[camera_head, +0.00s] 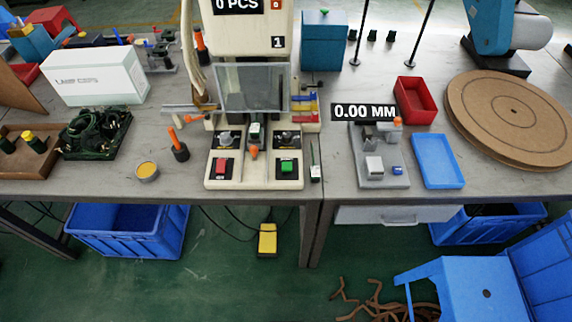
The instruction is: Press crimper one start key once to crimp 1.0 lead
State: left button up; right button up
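The crimper marked 1 (252,75) stands at the centre back of the table, a cream machine with a "0 PCS" display and a clear grey guard. Its front base carries a green button (287,167) on the right and a red button (221,166) on the left. I cannot read which is labelled start. A small dark part with an orange tip (254,152) sits in the middle below the guard. I cannot make out a lead in it. Neither of my grippers shows in this view.
A gauge reading "0.00 MM" (365,111) and a blue tray (438,161) are to the right, with a round wooden board (513,112) beyond. An orange-handled tool (179,147) and a yellow tin (147,171) stand left. A yellow pedal (267,240) is on the floor.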

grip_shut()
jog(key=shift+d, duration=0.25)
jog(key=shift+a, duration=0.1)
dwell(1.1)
